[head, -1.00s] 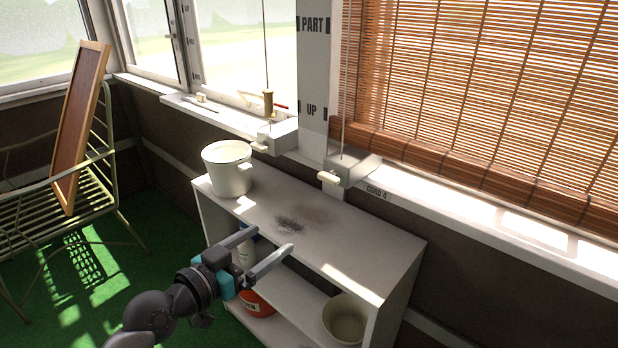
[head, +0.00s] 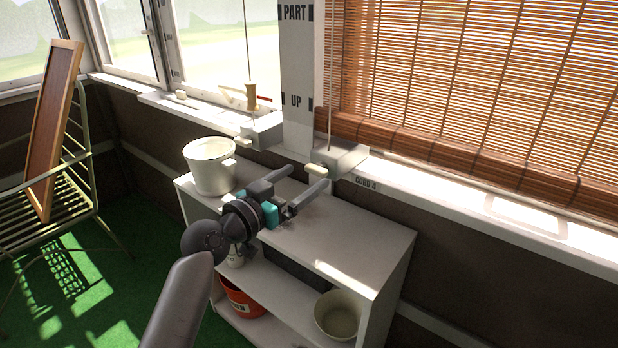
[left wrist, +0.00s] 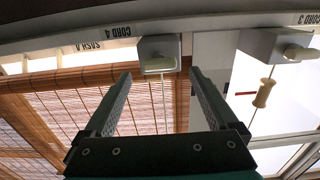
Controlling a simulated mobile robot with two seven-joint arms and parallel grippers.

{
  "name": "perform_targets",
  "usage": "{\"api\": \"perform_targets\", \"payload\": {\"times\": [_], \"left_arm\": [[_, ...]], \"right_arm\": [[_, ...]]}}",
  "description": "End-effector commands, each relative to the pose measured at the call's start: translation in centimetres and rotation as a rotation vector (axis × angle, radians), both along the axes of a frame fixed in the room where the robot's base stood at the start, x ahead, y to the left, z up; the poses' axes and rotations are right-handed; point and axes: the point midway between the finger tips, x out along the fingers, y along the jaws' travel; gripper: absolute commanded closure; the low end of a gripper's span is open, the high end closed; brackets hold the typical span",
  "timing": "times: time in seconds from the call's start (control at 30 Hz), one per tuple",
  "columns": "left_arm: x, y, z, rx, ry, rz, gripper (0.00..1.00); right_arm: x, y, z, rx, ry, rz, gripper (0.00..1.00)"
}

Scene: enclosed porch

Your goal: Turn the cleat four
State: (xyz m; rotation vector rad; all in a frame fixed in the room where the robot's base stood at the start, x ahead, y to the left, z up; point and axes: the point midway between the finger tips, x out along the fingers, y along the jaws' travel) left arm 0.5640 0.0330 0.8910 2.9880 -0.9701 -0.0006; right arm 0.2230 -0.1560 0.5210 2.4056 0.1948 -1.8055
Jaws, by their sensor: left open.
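Cleat four is a grey box (head: 340,157) with a cream lever (head: 315,169), on the sill beside the label "CORD 4" (head: 366,182). A cord runs up from it along the bamboo blind. My left gripper (head: 307,176) is open and empty, just in front of and below the cleat in the head view. Contact cannot be told. My right gripper is not in view.
A similar cleat (head: 263,130) with a wooden toggle (head: 251,96) sits left on the sill; the left wrist view shows "CORD 3" (left wrist: 307,19) by it. A white pot (head: 209,170) stands on the shelf unit (head: 350,237) under my gripper. A bench (head: 45,205) is at left.

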Motion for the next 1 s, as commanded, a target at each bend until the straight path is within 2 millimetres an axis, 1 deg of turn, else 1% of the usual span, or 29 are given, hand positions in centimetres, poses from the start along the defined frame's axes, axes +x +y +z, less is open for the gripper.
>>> {"api": "perform_targets", "payload": {"times": [0.03,0.1,0.23,0.4,0.63,1.0], "left_arm": [[0.6,-0.6,0.0,-0.002,-0.001,-0.002,0.07],[1.3,-1.0,0.0,-0.002,-0.001,0.000,0.07],[2.1,-1.5,0.0,-0.001,-0.001,0.000,0.07],[2.5,-1.8,0.0,0.000,0.000,0.000,0.07],[2.5,-1.8,0.0,0.000,0.000,0.000,0.07],[2.5,-1.8,0.0,0.000,0.000,0.000,0.49]], "right_arm": [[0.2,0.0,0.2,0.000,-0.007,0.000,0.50],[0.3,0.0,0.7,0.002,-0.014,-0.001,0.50],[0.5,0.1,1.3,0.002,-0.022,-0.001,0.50],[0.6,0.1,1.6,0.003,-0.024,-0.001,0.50],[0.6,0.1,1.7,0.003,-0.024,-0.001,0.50],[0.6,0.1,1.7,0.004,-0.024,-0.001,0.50]]}}
